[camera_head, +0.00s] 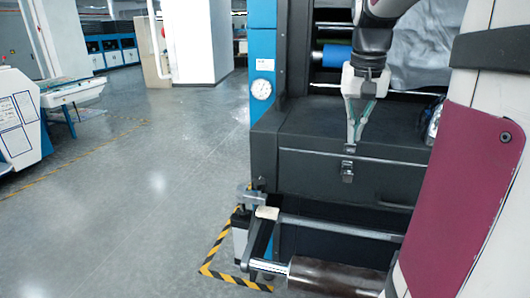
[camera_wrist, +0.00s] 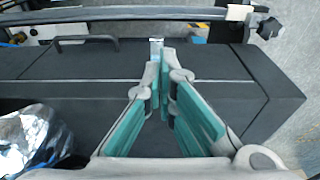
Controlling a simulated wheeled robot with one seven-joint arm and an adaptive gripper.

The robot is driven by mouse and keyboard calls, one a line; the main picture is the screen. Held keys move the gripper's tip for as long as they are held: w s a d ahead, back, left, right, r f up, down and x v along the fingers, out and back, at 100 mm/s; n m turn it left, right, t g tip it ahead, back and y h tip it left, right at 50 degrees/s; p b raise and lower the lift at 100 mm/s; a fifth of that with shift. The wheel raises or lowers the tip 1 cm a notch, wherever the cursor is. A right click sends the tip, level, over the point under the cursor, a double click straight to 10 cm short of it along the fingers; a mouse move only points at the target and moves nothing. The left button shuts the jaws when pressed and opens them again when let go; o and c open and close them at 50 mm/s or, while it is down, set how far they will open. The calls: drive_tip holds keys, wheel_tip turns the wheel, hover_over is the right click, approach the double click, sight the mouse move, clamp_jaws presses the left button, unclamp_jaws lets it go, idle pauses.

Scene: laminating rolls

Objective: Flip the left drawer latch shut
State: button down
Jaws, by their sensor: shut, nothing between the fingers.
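The left drawer latch (camera_head: 347,171) is a small silver metal clasp on the front of the dark drawer box (camera_head: 300,169), just below its lid seam. In the wrist view the latch (camera_wrist: 156,43) shows beyond my fingertips at the box's edge. My gripper (camera_head: 351,148) points down at the box's front edge, with its green-padded fingers shut and empty, their tips just above the latch. In the wrist view my gripper (camera_wrist: 163,60) has its tips close to the latch; I cannot tell whether they touch it. Whether the latch flap is up or down is unclear.
A dark roll (camera_head: 335,276) on a metal bar sits below and in front of the box. A handle (camera_wrist: 86,39) is on the box front. A crumpled silvery thing (camera_wrist: 35,138) lies on the box top. Open floor (camera_head: 150,190) is at left.

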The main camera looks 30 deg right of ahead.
sight(347, 173)
drive_tip(key=f, duration=0.3)
drive_tip(key=d+f, duration=0.1)
drive_tip(key=f, duration=0.2)
drive_tip(key=w+f+p, duration=0.1)
drive_tip(key=f, duration=0.2)
drive_tip(key=shift+d+f, duration=0.15)
drive_tip(key=shift+f, duration=0.15)
drive_tip(key=shift+w, duration=0.1)
